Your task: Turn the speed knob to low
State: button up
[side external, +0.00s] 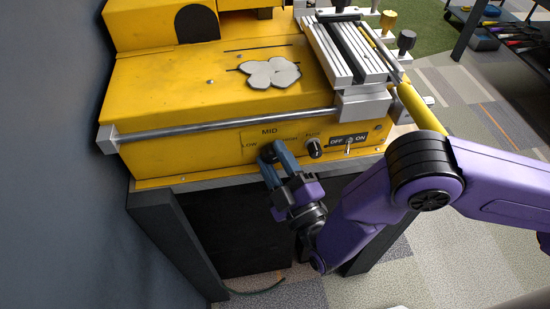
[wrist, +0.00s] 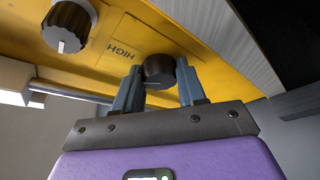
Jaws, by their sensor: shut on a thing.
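The speed knob (side external: 265,153) is a dark round knob on the front of the yellow machine (side external: 185,160). LOW is printed to its left, MID above it and a partly covered HIGH to its right. My gripper (side external: 272,154) comes from below right, its blue-grey fingers at the knob. In the wrist view the knob (wrist: 159,70) sits between the two fingertips, and my gripper (wrist: 158,84) is shut on it. HIGH is legible beside it there. The knob's pointer mark is not visible in either view, so its setting cannot be told.
A second dark knob (side external: 314,148) with a white mark is just right of the speed knob, then an OFF/ON toggle switch (side external: 348,145). A metal rail (side external: 220,124) runs above the controls.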

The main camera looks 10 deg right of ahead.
jog(key=n+g, duration=0.1)
jog(key=n, duration=0.2)
jog(key=n+g+y, duration=0.1)
jog(key=n, duration=0.2)
jog(key=shift+r+n, duration=0.15)
jog(key=shift+n, duration=0.15)
jog(key=n+g, duration=0.1)
jog(key=n, duration=0.2)
jog(key=n+g+h, duration=0.1)
jog(key=n, duration=0.1)
jog(key=shift+s+r+n+g, duration=0.1)
jog(key=shift+n+g, duration=0.2)
jog(key=shift+n, duration=0.1)
jog(key=n+g+h, duration=0.1)
jog(key=n+h, duration=0.1)
jog(key=n, duration=0.2)
jog(key=n+h, duration=0.2)
jog(key=n, duration=0.2)
jog(key=shift+a+g+h, duration=0.15)
jog(key=shift+g+h, duration=0.25)
jog(key=o, duration=1.1)
jog(key=shift+r, duration=0.1)
jog(key=shift+c, duration=0.2)
